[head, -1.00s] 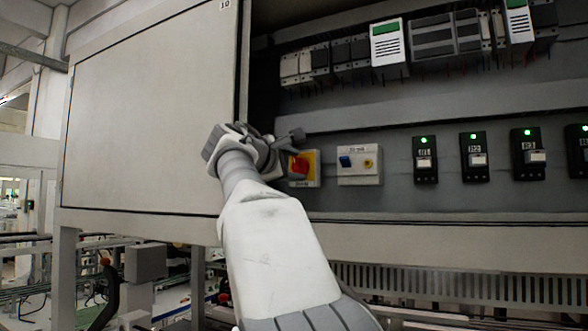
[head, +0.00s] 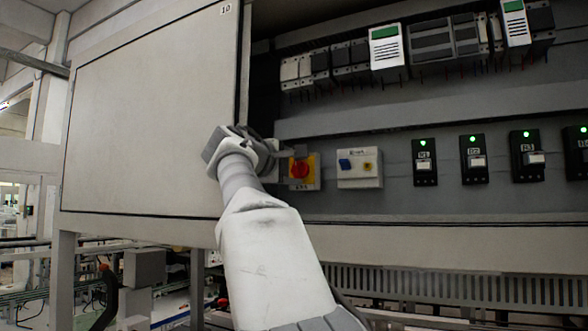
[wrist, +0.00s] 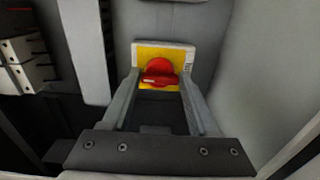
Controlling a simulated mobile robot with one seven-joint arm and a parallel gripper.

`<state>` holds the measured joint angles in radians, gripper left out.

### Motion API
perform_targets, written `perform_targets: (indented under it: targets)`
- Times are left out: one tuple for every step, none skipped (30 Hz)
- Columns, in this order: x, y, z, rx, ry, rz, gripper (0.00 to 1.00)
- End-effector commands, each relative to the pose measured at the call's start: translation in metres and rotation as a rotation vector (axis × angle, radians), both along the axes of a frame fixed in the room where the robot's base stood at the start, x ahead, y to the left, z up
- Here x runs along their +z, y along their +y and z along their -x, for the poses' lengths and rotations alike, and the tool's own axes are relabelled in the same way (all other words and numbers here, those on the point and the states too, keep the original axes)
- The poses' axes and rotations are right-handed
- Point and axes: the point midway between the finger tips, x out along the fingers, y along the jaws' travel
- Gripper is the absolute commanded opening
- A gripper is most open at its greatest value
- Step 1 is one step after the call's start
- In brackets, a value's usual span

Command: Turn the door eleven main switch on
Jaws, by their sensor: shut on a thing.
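The main switch (head: 299,169) is a red rotary knob on a yellow plate, mounted at the left end of the open cabinet's lower panel. In the wrist view the red knob (wrist: 159,72) is straight ahead, with its grip bar lying about level across the picture. My gripper (wrist: 160,88) has one finger on each side of the knob and is shut on it. In the head view my gripper (head: 284,160) reaches in past the door edge and covers the knob's left side. The small label under the knob is too blurred to read.
A closed grey door (head: 150,115) marked 10 stands left of the opening, close beside my wrist. A white box (head: 359,168) with a blue switch sits right of the main switch. Several black breakers (head: 425,162) with green lights follow. The space before them is clear.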

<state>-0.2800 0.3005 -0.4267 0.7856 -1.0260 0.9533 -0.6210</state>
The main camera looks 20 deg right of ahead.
Motion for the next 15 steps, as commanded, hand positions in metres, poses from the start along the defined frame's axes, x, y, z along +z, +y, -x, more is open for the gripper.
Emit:
perform_targets:
  targets:
    - [-0.0006,0.0001,-0.0001,0.000,0.000,-0.003,0.04]
    - [-0.0006,0.0001,-0.0001,0.000,0.000,-0.003,0.04]
    - [-0.0006,0.0001,-0.0001,0.000,0.000,-0.003,0.65]
    - [-0.0006,0.0001,-0.0001,0.000,0.000,-0.003,0.71]
    - [-0.0006,0.0001,-0.0001,0.000,0.000,-0.003,0.76]
    - [-0.0005,0.0001,-0.0001,0.000,0.000,-0.001,0.83]
    - [-0.0005,0.0002,-0.0001,0.000,0.000,-0.001,0.89]
    - [-0.0004,0.0001,0.0000,0.000,0.000,-0.001,0.90]
    - [-0.0003,0.0001,0.0000,0.000,0.000,-0.001,0.90]
    - [-0.0003,0.0001,0.0000,0.000,0.000,-0.001,0.90]
    - [-0.0003,0.0001,0.0000,0.000,0.001,-0.001,0.90]
    - [-0.0002,0.0001,0.0000,0.000,0.001,-0.001,0.90]
    - [-0.0002,0.0001,0.0000,0.000,0.001,-0.001,0.90]
    - [-0.0002,0.0001,0.0000,0.000,0.000,0.000,0.90]
    - [-0.0002,0.0003,0.0001,0.000,0.000,0.000,0.90]
